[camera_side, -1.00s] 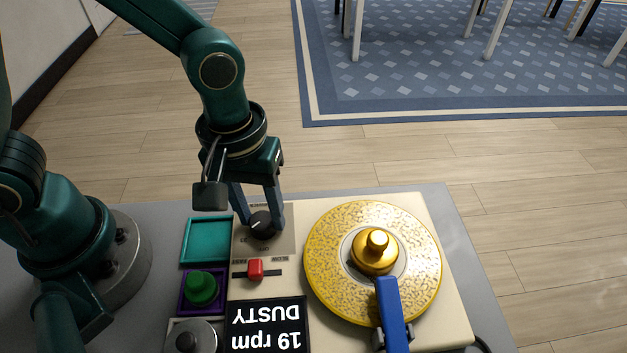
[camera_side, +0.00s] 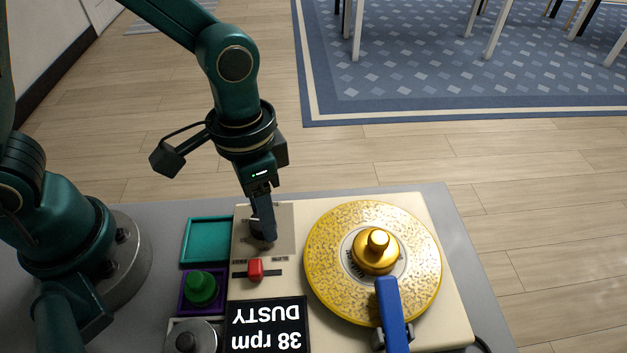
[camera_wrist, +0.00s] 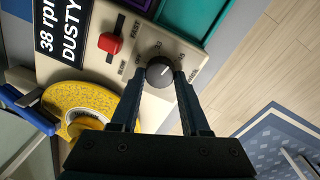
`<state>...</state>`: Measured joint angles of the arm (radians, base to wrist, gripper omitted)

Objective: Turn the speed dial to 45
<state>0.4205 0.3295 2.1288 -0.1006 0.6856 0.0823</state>
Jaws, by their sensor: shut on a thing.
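The speed dial is a dark round knob (camera_wrist: 160,71) with a pale pointer line, set in a grey printed panel. My gripper (camera_wrist: 160,77) is shut on the dial, with a finger on either side of it in the wrist view. In the side view my gripper (camera_side: 264,236) hides most of the dial. The black display (camera_side: 266,325) reads "38 rpm DUSTY" and appears upside down there. The display also shows at the top left of the wrist view (camera_wrist: 62,28). The gold platter (camera_side: 330,215) lies to the right of the dial in the side view.
A red slider (camera_side: 255,268) sits close to the dial. A teal tray (camera_side: 184,245), a green button (camera_side: 201,288) and a grey knob (camera_side: 193,338) are to the left. A blue arm (camera_side: 392,312) reaches over the platter, beside its gold centre knob (camera_side: 376,243).

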